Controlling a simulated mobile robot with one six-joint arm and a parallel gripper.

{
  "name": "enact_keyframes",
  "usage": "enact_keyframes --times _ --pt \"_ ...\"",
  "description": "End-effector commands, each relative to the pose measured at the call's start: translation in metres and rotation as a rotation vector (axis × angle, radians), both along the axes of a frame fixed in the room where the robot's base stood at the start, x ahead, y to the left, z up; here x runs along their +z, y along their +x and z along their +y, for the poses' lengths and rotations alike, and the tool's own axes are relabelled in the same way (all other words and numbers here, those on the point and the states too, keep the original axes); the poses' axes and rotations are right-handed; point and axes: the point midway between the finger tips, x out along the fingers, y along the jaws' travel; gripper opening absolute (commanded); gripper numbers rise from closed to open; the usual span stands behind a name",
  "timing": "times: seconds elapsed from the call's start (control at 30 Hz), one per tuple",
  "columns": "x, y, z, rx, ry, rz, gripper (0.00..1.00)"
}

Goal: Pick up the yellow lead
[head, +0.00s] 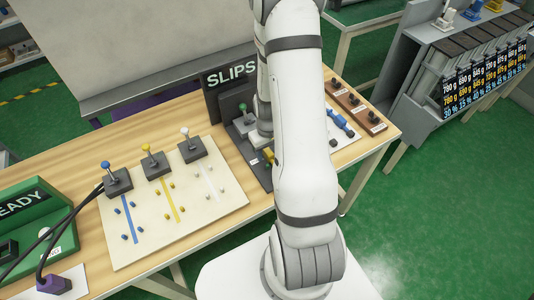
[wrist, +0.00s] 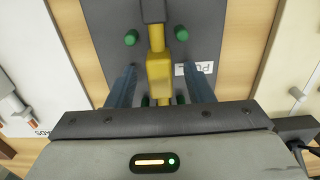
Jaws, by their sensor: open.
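The yellow lead (wrist: 159,72) lies on a dark grey board (wrist: 215,30) in the wrist view, its thick yellow body running up the picture to a dark grey end piece. In the head view a small yellow part of it (head: 268,155) shows beside my arm. My gripper (wrist: 159,80) is open, with one finger on each side of the yellow body and a gap on both sides. The lead's lower end is partly hidden by the gripper housing. My arm hides most of the board in the head view.
Several green pegs (wrist: 131,38) flank the lead. A cream board (head: 125,250) with blue, yellow and white knobbed levers stands left. A SLIPS sign (head: 231,75) stands behind. A green READY box (head: 35,225) is far left.

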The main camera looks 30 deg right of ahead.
Motion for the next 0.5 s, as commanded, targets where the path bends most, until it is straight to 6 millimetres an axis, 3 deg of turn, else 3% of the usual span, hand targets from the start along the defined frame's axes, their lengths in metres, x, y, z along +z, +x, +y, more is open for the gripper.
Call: enact_keyframes --times 0.27,0.5 --pt "-0.0036 0.0003 0.0003 0.001 0.000 -0.001 0.47" --pt "-0.0034 0.0003 0.0005 0.001 0.000 -0.001 0.29"
